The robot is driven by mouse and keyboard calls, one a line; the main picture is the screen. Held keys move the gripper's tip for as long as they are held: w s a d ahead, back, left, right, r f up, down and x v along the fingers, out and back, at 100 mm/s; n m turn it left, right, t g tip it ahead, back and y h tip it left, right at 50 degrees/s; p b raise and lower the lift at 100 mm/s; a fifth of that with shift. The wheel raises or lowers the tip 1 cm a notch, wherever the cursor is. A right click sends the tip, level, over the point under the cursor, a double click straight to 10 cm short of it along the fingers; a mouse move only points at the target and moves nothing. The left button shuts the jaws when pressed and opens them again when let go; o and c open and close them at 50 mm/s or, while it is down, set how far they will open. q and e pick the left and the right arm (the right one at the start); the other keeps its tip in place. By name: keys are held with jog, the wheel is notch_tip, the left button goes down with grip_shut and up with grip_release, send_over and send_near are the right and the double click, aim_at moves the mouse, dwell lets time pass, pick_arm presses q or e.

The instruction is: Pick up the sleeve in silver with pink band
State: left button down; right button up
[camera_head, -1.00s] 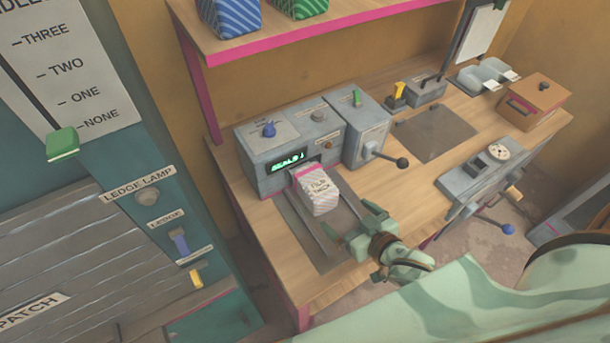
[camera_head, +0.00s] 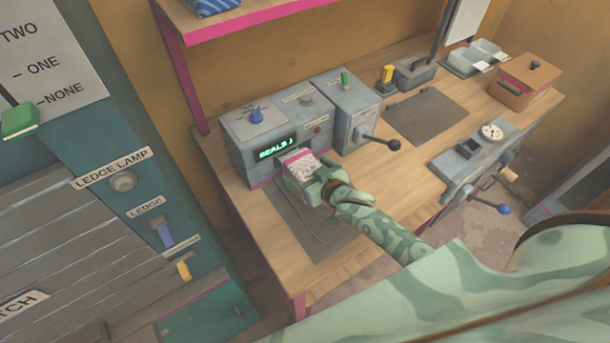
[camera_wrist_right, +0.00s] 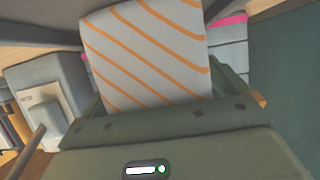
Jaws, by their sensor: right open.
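The silver sleeve with a pink band (camera_head: 298,158) lies at the front of the grey machine with the lit display. My right gripper (camera_head: 306,172) covers most of it, so its near end is hidden. In the right wrist view the sleeve (camera_wrist_right: 146,55) shows a pale silver face with orange slanted stripes. It reaches between the open fingers, one on each side. I cannot tell whether the fingers touch it. My left gripper is not in view.
The grey machine (camera_head: 245,145) stands behind the sleeve, with a black-knobbed lever (camera_head: 390,144) to its right. A dark mat (camera_head: 427,115) lies bare further right. A pink-edged shelf (camera_head: 240,22) hangs above. A teal panel fills the left.

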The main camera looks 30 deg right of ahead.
jog(key=shift+s, duration=0.1)
jog(key=c, duration=1.2)
jog(key=shift+r, duration=0.1)
jog(key=shift+c, duration=0.2)
